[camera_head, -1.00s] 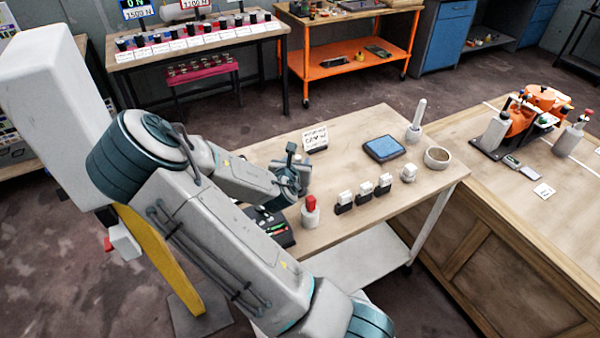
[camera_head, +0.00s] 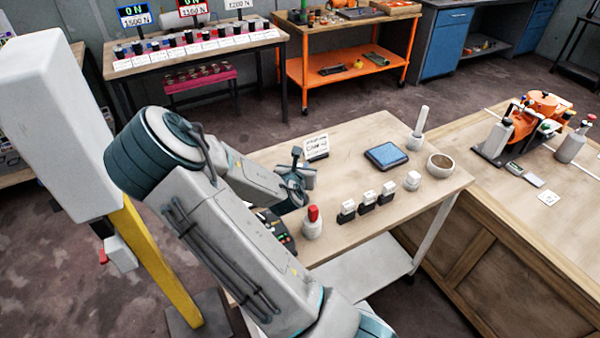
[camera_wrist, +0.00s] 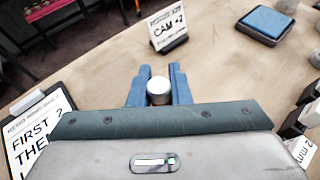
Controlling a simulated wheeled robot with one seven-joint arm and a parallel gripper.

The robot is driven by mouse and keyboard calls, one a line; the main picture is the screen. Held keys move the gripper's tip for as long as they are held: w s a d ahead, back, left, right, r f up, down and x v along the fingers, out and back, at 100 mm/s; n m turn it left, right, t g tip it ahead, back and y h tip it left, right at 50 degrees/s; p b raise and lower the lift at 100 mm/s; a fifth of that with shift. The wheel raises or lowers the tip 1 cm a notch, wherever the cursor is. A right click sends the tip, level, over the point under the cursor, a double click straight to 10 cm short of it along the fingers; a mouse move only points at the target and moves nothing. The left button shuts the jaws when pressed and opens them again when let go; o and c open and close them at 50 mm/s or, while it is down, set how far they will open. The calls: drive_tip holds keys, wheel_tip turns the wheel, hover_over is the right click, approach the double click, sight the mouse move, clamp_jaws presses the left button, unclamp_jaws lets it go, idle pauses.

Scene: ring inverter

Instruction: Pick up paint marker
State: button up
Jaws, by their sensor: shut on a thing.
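In the wrist view, the two blue fingers of my gripper (camera_wrist: 158,90) close around a round, pale-ended cylinder (camera_wrist: 159,86). It appears to be the paint marker, seen end-on, and most of its body is hidden below. In the head view, my gripper (camera_head: 296,190) is over the left part of the wooden table, just behind a white bottle with a red top (camera_head: 313,222). The held thing cannot be made out there. A dark tray with coloured items (camera_head: 283,238) lies partly hidden behind my arm.
A small sign (camera_head: 316,147) stands behind my gripper. A blue pad (camera_head: 388,155), a round bowl (camera_head: 440,164), a white holder with a stick (camera_head: 417,135) and several small blocks (camera_head: 367,202) stand to the right. A clipboard (camera_wrist: 38,125) lies at left in the wrist view.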

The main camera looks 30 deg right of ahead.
drive_tip(key=shift+r, duration=0.55)
drive_tip(key=s+d+r+b, duration=0.4)
drive_tip(key=s+r+b, duration=0.1)
drive_tip(key=s+r, duration=0.4)
drive_tip(key=shift+s+r, duration=0.35)
drive_tip(key=shift+s, duration=0.55)
